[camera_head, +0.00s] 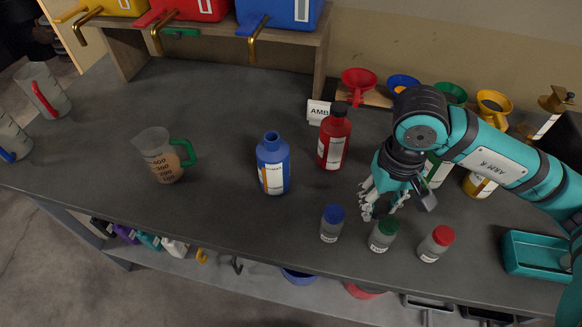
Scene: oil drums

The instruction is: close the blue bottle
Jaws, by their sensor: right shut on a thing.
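The blue bottle (273,168) stands upright on the dark workbench, left of the red bottle. Its blue neck shows a dark opening on top and no cap on it. My right gripper (384,204) is right of the blue bottle, apart from it, with its fingers pointing down above the bench, behind the small jars. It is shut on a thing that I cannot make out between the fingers. I cannot see a loose cap for the blue bottle. My left gripper is not in view.
A red bottle (334,138) with a dark cap stands near the blue one. Small jars with blue (332,224), green (383,236) and red (436,244) lids line the front. A measuring jug (160,158) is left. A teal tray (536,256) is right. Funnels (360,82) stand behind.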

